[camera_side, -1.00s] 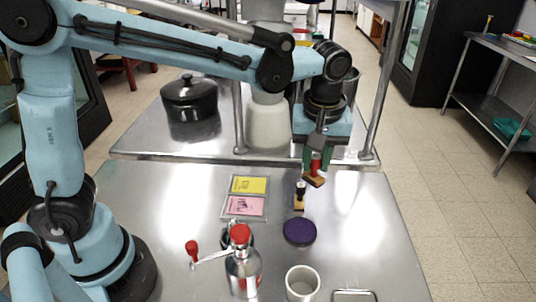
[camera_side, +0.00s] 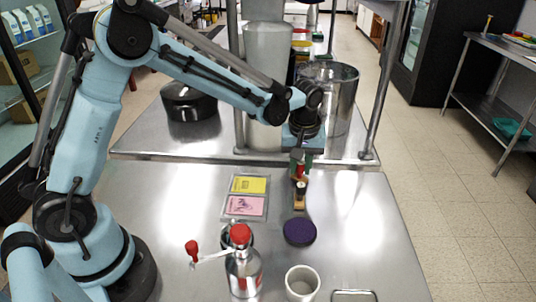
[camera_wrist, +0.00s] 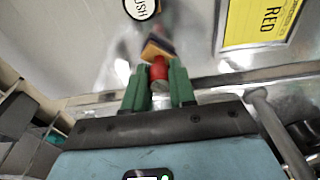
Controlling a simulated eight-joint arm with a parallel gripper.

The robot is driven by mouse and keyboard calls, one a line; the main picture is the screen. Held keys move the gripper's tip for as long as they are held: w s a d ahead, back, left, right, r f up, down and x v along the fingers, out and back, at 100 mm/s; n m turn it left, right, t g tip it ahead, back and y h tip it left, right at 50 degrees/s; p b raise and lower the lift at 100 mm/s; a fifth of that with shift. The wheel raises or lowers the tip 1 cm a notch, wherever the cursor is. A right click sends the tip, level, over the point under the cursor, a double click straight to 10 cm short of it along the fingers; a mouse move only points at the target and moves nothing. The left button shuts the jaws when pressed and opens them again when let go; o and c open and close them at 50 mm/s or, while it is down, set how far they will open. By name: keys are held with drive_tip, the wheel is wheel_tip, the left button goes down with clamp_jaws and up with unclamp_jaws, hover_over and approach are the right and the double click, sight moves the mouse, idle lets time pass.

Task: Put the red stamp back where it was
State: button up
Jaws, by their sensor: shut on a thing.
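My gripper (camera_side: 301,158) points down with its green fingers shut on the red handle of the red stamp (camera_side: 300,171). In the wrist view my gripper (camera_wrist: 158,92) holds the red stamp (camera_wrist: 159,70) with its wooden base away from the fingers and looking tilted. A black-handled stamp (camera_side: 301,188) stands upright on the steel table, just in front of the red one in the side view and partly hiding its base. Its round white top (camera_wrist: 142,6) with letters shows at the wrist view's upper edge. I cannot tell whether the red stamp touches the table.
A card holder with a yellow card (camera_side: 249,185) and a pink card (camera_side: 245,206) lies left of the stamps. A purple ink pad (camera_side: 299,231) lies in front. A red-topped grinder (camera_side: 243,270) and white cup (camera_side: 301,283) stand nearer.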

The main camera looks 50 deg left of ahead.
drive_tip(key=shift+f, duration=0.25)
drive_tip(key=shift+f, duration=0.1)
drive_tip(key=o, duration=0.8)
drive_tip(key=shift+o, duration=0.2)
wheel_tip(320, 180, up, 12)
drive_tip(key=s+d, duration=0.1)
drive_tip(key=s+a+m+t, duration=0.2)
drive_tip(key=s+m+t, duration=0.1)
drive_tip(key=s, duration=0.5)
drive_tip(key=s+a+m+t+h, duration=0.1)
drive_tip(key=s+a+m+t, duration=0.1)
drive_tip(key=s+m, duration=0.4)
drive_tip(key=shift+s+f+t, duration=0.45)
drive_tip(key=shift+s+t, duration=0.15)
drive_tip(key=shift+s, duration=0.25)
